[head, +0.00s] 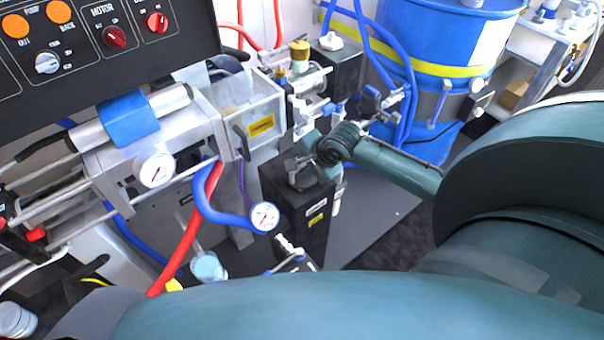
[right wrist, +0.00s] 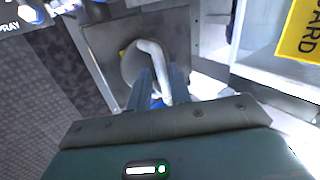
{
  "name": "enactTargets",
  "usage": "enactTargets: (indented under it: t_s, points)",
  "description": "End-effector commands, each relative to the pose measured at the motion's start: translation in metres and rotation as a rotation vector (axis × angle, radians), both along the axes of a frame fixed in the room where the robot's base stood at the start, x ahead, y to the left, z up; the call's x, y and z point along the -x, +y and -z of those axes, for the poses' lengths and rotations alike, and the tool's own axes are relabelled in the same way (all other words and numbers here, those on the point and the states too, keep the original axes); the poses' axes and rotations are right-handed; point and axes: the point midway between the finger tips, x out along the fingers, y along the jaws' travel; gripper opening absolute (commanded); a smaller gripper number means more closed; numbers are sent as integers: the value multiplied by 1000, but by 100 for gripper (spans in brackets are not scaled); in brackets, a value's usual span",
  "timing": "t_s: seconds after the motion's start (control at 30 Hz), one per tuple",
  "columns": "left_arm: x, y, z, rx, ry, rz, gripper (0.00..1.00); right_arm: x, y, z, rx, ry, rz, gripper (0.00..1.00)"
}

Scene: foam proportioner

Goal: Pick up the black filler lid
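The black box-shaped tank (head: 305,222) stands in the middle of the head view. A round grey-looking disc (right wrist: 132,62) with a pale curved bar (right wrist: 152,58) lies on a square plate in the right wrist view; it may be the filler lid, though it looks grey here. My right gripper (head: 298,172) is low over the tank's top. In the right wrist view its fingers (right wrist: 161,88) stand on either side of the bar's near end. Whether they press on it is unclear. My left gripper is out of view.
A clear-walled box with a yellow label (head: 261,125) stands just left of my right gripper. A pressure gauge (head: 264,216) and blue hose (head: 222,214) are close to the tank's left side. A blue drum (head: 440,45) stands behind at right.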

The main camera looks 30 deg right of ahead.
Motion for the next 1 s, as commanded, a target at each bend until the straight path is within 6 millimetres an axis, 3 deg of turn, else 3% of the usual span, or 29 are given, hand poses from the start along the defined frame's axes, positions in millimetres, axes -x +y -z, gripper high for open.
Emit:
enactTargets:
  t_s: [0.23,0.47,0.73,1.0]
  points:
    - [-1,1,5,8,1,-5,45,-17,4,26,1,0,1,20]
    - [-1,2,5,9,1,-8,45,-18,4,27,1,0,-1,20]
    - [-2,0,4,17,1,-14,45,-18,4,27,1,0,-1,0]
    - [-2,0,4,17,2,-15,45,-18,4,27,1,0,-1,0]
